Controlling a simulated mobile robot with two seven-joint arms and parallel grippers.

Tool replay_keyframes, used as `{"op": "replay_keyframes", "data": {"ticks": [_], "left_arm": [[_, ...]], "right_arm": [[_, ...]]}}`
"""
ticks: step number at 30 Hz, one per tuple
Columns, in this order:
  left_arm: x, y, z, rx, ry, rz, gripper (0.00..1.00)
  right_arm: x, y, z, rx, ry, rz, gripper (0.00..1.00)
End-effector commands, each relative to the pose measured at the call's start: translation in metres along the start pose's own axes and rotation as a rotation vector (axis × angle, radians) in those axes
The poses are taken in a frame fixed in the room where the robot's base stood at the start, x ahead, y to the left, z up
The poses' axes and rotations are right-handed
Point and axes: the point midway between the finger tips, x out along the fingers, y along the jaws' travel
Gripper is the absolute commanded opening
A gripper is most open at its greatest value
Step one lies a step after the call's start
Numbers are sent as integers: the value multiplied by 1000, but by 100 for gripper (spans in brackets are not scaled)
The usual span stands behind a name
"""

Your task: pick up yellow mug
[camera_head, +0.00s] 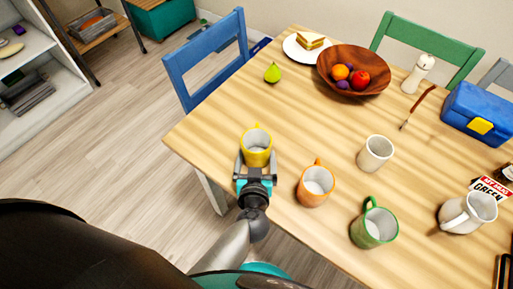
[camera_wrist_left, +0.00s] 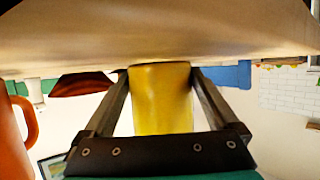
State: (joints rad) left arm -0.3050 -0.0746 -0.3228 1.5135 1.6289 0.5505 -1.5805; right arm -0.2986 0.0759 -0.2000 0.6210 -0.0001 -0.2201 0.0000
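The yellow mug (camera_head: 256,148) stands upright on the wooden table near its left front edge, its handle pointing to the far side. My left gripper (camera_head: 257,160) is open around it, with one finger along each side. In the left wrist view, which is upside down, the yellow mug (camera_wrist_left: 161,100) stands between the two fingers (camera_wrist_left: 161,85), close to both. Its base is against the tabletop. Any contact with the fingers is hard to make out. My right gripper is not in view.
An orange mug (camera_head: 315,186) stands just right of my left gripper. A blue chair (camera_head: 210,62) stands at the left edge.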

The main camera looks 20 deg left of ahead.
Motion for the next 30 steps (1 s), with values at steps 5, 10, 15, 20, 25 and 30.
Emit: {"op": "replay_keyframes", "data": {"ticks": [5,10,15,20,25,30], "left_arm": [[0,0,0,0,0,0,63],[0,0,0,-1,0,0,44],[0,0,0,-1,0,0,25],[0,0,-1,-1,2,1,18],[0,0,-1,-1,1,1,18],[-3,0,-8,-2,2,0,18]], "right_arm": [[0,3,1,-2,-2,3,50],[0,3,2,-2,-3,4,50],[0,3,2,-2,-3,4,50],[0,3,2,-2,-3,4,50],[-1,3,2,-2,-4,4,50],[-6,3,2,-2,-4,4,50]]}}
